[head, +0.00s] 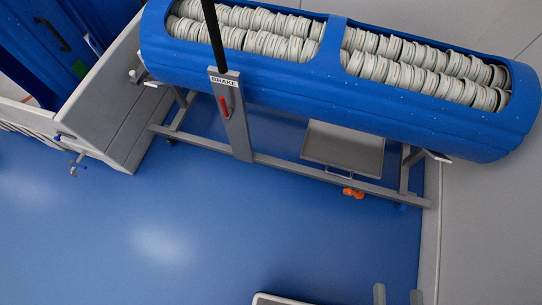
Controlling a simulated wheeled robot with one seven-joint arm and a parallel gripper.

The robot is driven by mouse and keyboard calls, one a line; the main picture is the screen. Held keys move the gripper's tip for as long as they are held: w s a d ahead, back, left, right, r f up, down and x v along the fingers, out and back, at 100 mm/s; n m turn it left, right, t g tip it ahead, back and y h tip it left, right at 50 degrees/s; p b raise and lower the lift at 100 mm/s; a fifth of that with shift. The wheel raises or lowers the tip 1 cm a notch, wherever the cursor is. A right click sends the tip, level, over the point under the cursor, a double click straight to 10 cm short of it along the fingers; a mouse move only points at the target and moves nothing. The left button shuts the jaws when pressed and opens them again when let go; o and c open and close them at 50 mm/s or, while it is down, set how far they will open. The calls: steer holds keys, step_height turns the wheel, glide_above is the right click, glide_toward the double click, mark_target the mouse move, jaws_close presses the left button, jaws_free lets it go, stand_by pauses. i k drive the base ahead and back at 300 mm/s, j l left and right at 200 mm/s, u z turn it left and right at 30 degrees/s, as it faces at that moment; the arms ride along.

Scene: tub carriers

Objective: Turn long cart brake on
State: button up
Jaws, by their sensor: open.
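The long cart (300,85) is a blue trough on a grey frame across the top of the head view, filled with rows of pale round discs. A grey post (236,130) on its near side carries a white BRAKE label (224,82). The small red brake lever (224,105) sits just below the label and points roughly along the post. A black bar (214,38) rises above the label. My gripper (398,296) shows as two grey fingers at the bottom right edge. They are apart with nothing between them, well away from the lever.
A grey tray (342,150) hangs under the cart, with an orange part (353,192) by the lower rail. A grey bench or basin (105,115) with taps stands left of the cart. A pale wall is at right. The blue floor (200,230) in front is clear.

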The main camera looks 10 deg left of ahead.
mark_target(228, 112)
steer(key=j+u, duration=0.15)
steer(key=j, duration=0.25)
steer(key=i+j+u, duration=0.15)
steer(key=j, duration=0.25)
steer(key=i+j+u, duration=0.15)
steer(key=j, duration=0.25)
steer(key=k, duration=0.05)
